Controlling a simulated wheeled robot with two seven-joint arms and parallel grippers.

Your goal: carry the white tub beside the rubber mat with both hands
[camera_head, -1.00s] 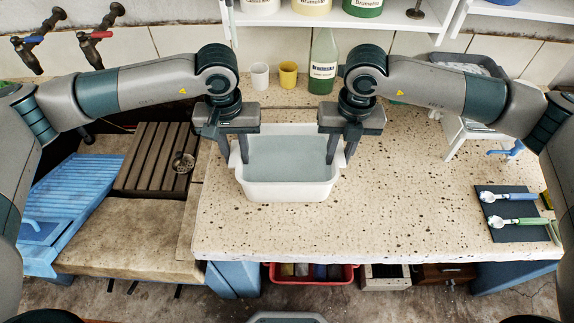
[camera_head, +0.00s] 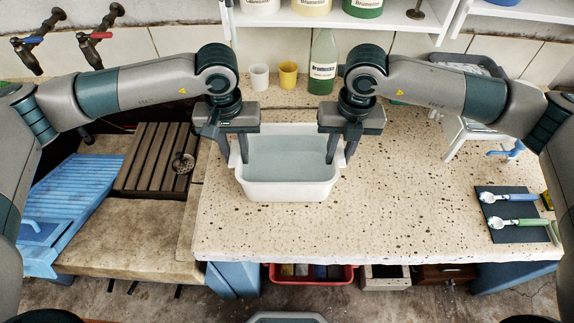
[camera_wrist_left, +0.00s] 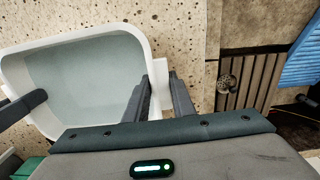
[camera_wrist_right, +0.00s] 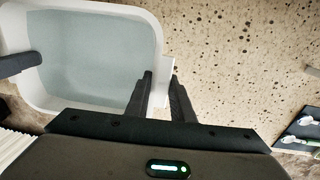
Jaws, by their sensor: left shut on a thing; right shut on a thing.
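The white tub (camera_head: 287,191) stands upright on the speckled stone counter, near its left end. It holds a flat grey-blue content that looks like water. My left gripper (camera_head: 235,152) is shut on the tub's left handle, which shows between its fingers in the left wrist view (camera_wrist_left: 161,86). My right gripper (camera_head: 341,154) is shut on the right handle, seen in the right wrist view (camera_wrist_right: 166,76). The dark mat (camera_head: 520,232) lies at the counter's right end with two scoop-like tools on it. I cannot tell whether it is rubber.
A white cup (camera_head: 259,76), a yellow cup (camera_head: 288,74) and a green bottle (camera_head: 323,62) stand behind the tub. A white rack (camera_head: 464,128) stands at the back right. The counter (camera_head: 410,205) is clear between tub and mat. A slatted wooden board (camera_head: 150,158) lies left.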

